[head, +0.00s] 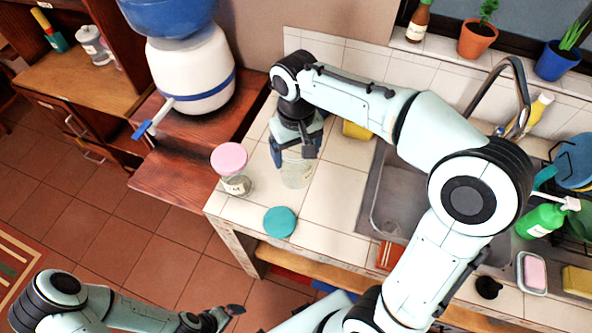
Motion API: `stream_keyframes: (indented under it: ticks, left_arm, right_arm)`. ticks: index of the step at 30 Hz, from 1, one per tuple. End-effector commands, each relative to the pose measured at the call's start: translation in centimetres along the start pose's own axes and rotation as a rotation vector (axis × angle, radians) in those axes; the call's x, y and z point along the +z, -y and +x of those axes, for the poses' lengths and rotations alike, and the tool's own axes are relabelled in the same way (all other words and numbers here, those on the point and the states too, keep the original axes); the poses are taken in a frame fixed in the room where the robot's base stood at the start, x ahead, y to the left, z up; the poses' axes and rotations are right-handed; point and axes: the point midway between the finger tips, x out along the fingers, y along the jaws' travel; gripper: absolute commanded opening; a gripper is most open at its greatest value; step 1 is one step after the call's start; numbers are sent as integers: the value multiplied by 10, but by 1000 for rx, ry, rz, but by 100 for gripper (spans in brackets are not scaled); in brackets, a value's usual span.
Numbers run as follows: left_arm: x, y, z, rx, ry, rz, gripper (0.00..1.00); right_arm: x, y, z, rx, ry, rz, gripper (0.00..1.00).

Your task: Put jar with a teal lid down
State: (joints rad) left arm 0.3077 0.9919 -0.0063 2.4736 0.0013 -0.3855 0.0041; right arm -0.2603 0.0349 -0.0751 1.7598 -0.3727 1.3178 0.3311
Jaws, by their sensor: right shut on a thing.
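My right gripper (293,152) reaches down over the tiled counter and is shut on a clear glass jar (297,172). The gripper hides the jar's top, so I cannot see a lid on it. The jar looks upright, at or just above the counter; I cannot tell whether it touches. A round teal lid (281,221) lies flat on the counter just in front of the jar, apart from it. My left gripper (226,316) is low at the bottom of the view, away from the counter, and its jaws are too unclear to read.
A glass jar with a pink lid (230,159) stands left of the held jar, near the counter's edge. A white and blue water dispenser (195,75) stands behind it. The sink (384,208) is to the right. Bare tiles (328,205) lie between the held jar and the sink.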

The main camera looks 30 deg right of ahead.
Motion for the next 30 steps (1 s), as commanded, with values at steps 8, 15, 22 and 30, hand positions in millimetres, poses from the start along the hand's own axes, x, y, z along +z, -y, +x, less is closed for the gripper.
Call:
stream_keyframes:
  ticks: [8,15,22,30]
  left_arm:
    - [4,4,7,-2,5,-1,100]
    - [8,7,12,-3,10,-3,100]
    - [8,7,13,-4,11,-3,100]
    - [10,9,15,-4,12,-4,100]
  right_arm:
    - [-1,0,38,0,-3,1,3]
    - [0,0,70,0,1,2,3]
    - [-1,0,81,-1,-4,1,3]
    - [-1,0,84,-1,-3,1,3]
